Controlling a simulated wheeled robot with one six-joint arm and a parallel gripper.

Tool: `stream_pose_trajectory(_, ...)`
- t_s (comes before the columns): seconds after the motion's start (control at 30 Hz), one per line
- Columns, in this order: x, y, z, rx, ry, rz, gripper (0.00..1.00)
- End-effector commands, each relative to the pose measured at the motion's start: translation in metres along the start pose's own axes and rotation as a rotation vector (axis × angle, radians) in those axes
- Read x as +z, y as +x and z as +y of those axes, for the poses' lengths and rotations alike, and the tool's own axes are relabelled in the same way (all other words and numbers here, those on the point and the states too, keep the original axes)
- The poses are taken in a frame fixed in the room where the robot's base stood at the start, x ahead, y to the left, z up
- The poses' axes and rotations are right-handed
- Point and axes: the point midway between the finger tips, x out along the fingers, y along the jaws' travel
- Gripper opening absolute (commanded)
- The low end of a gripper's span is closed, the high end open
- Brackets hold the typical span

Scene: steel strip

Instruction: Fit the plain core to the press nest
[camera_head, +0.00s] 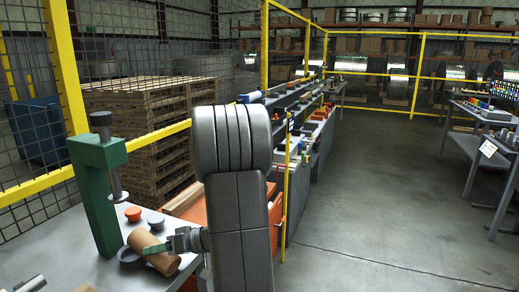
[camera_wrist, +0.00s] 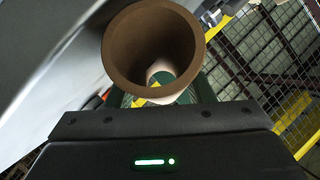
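A plain brown cardboard core (camera_head: 150,250) is in my gripper (camera_head: 158,247) and lies tilted, close to the green press (camera_head: 98,205). In the wrist view the hollow core (camera_wrist: 110,50) shows end-on between the fingers of my gripper (camera_wrist: 158,92), which look shut on it. The dark round press nest (camera_head: 126,256) seems to be low at the foot of the press, partly hidden by the core. The press ram (camera_head: 114,180) hangs above the table. I cannot tell whether the core touches the nest.
An orange cap (camera_head: 133,213) and a grey cap (camera_head: 156,221) are on the grey table (camera_head: 60,262) behind the core. A silvery cylinder (camera_head: 32,284) and a brown piece (camera_head: 84,288) are at the front left. Mesh fencing and pallets (camera_head: 140,100) stand behind.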

Motion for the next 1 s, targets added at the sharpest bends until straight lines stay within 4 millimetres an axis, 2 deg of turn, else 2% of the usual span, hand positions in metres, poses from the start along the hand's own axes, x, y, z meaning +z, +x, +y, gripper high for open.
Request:
stream_pose_trajectory(0.03,0.000,0.000,0.000,0.001,0.000,0.000,0.36)
stream_pose_trajectory(0.1,0.000,0.000,0.000,0.001,0.000,0.000,0.24)
stream_pose_trajectory(0.17,0.000,0.000,0.000,0.000,0.000,0.000,0.20)
stream_pose_trajectory(0.37,-0.005,-0.002,-0.004,0.000,-0.003,0.000,0.20)
stream_pose_trajectory(0.73,-0.026,-0.011,-0.023,0.000,-0.003,0.001,0.20)
stream_pose_trajectory(1.0,-0.029,-0.012,-0.026,0.000,0.000,0.000,0.20)
